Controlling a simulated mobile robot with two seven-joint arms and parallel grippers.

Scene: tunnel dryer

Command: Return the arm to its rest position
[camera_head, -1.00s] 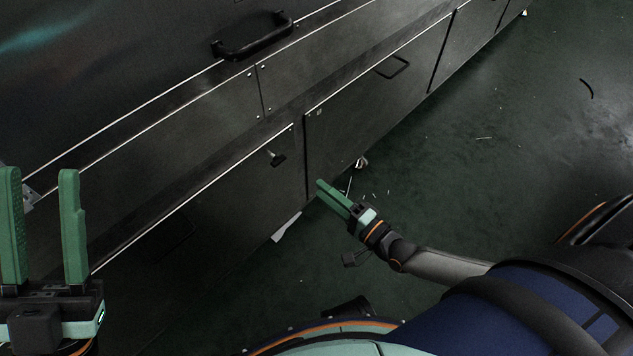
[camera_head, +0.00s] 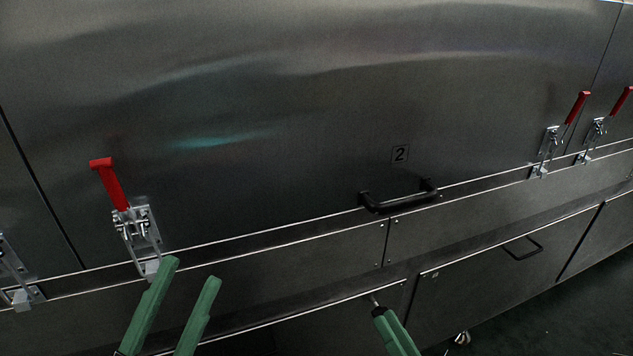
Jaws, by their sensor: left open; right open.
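My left gripper (camera_head: 191,285) shows at the lower left as two green fingers, spread apart with nothing between them. Its fingertips are just below a toggle clamp (camera_head: 140,232) with a red handle (camera_head: 108,184); I cannot tell whether they touch it. My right gripper (camera_head: 379,312) shows at the bottom edge, right of centre. Only its green finger end is in view, seen side-on in front of the lower panel, and nothing is seen held. Both arms behind the grippers are out of the picture.
Two more red-handled clamps (camera_head: 551,145) (camera_head: 595,132) are at the right. A lower door has a small handle (camera_head: 522,248). Dark floor (camera_head: 590,305) is open at the lower right.

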